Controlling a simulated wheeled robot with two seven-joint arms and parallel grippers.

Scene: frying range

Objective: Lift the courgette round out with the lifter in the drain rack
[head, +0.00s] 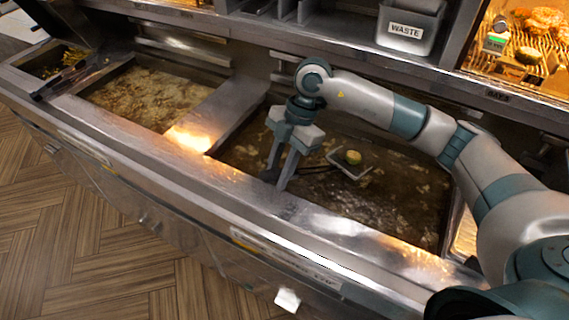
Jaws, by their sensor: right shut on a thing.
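My right gripper (279,178) is over the left front part of the right-hand oil vat (370,200), shut on the handle of a lifter. The lifter's small wire basket or scoop (337,156) extends to the right of the gripper, at the oil. A courgette round (353,157), yellow-green with a darker rim, sits at the lifter's head; I cannot tell how far both are above the oil. The drain rack cannot be made out for certain. My left gripper is not in view.
A left vat (145,95) holds bubbling oil, with a metal divider (215,118) between the vats. A grey bin marked WASTE (408,28) stands behind. A lit bay (525,50) with food on a wire grid is at the upper right. The steel front edge (255,205) runs along the vats.

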